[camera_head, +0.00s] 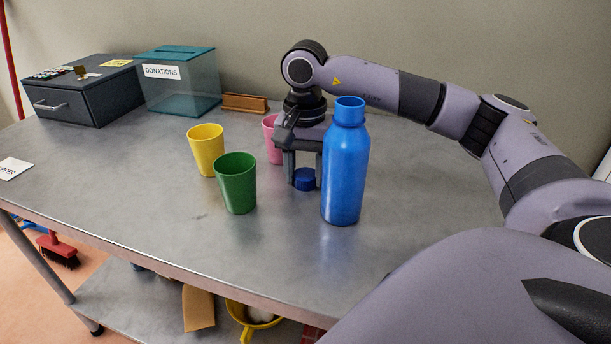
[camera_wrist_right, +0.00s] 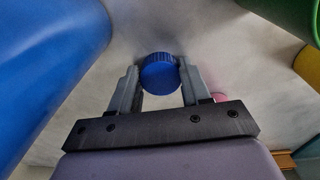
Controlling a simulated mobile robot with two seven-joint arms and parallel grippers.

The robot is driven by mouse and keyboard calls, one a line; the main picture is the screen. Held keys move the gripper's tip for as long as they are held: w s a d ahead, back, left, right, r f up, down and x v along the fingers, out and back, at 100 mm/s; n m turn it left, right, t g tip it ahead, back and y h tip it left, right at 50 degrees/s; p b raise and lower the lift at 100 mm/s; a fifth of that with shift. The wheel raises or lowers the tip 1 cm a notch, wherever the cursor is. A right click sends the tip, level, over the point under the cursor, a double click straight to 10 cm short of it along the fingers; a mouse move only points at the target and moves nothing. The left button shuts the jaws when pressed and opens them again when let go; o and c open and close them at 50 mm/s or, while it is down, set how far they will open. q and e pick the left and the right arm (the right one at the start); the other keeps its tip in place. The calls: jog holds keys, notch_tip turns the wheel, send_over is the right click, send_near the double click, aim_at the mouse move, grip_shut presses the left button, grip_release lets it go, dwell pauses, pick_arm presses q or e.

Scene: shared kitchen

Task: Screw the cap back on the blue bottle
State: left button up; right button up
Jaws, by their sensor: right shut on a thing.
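The blue bottle (camera_head: 345,170) stands upright on the metal table, its neck at the top bare of a cap. It also fills the left side of the right wrist view (camera_wrist_right: 40,60). The dark blue cap (camera_head: 305,180) is at table level just left of the bottle. My right gripper (camera_head: 304,184) points down and is shut on the cap, which shows between its two fingertips in the right wrist view (camera_wrist_right: 161,73). I cannot tell whether the cap still touches the table. My left gripper is not in view.
A green cup (camera_head: 236,184), a yellow cup (camera_head: 206,150) and a partly hidden pink cup (camera_head: 272,140) stand left of my right gripper. A donations box (camera_head: 180,85), a grey drawer box (camera_head: 80,95) and a wooden block (camera_head: 245,103) are at the back.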

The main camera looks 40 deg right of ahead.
notch_tip(320, 180, up, 9)
jog(key=p, duration=0.1)
notch_tip(320, 180, up, 10)
jog(key=p, duration=0.5)
send_over(304, 175)
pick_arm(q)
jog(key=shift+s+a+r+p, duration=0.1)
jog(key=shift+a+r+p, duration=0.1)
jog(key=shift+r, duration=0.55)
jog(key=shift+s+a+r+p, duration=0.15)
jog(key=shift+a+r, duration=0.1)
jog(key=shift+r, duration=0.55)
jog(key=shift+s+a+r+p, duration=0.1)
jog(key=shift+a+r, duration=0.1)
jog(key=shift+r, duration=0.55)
pick_arm(e)
jog(key=shift+r, duration=0.5)
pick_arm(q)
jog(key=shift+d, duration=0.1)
